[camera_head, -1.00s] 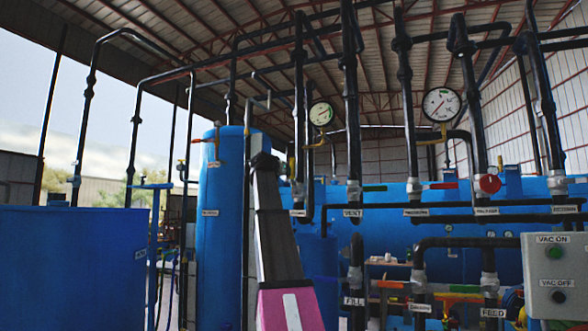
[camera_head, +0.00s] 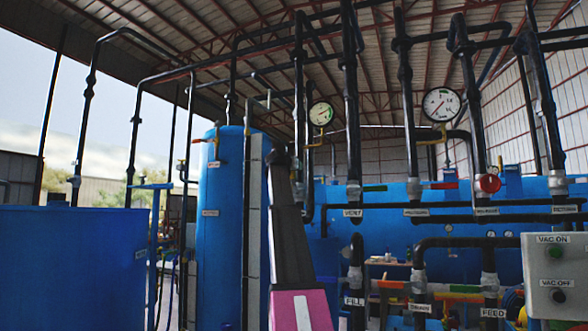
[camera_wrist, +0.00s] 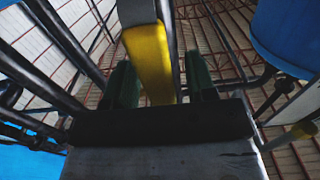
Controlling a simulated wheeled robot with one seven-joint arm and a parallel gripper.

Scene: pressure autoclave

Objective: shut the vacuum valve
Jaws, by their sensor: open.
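In the wrist view, my gripper (camera_wrist: 161,82) is open, with a dark green finger on each side of a yellow lever-like bar (camera_wrist: 149,62). The bar lies across the space between the fingers, and I cannot tell whether they touch it. This may be the vacuum valve's handle, but no label shows there. In the head view, my gripper (camera_head: 280,158) is the dark end of my raised arm, in front of the pipes right of the tall blue tank. My arm hides the pipe fittings and label behind it.
Labelled vertical pipes, among them the VENT pipe (camera_head: 353,195), stand right of my arm. A green handle (camera_head: 375,188), a red handle (camera_head: 441,185) and a red knob (camera_head: 488,183) sit there. The tall blue tank (camera_head: 221,240) is close on the left. A control box (camera_head: 553,275) is at right.

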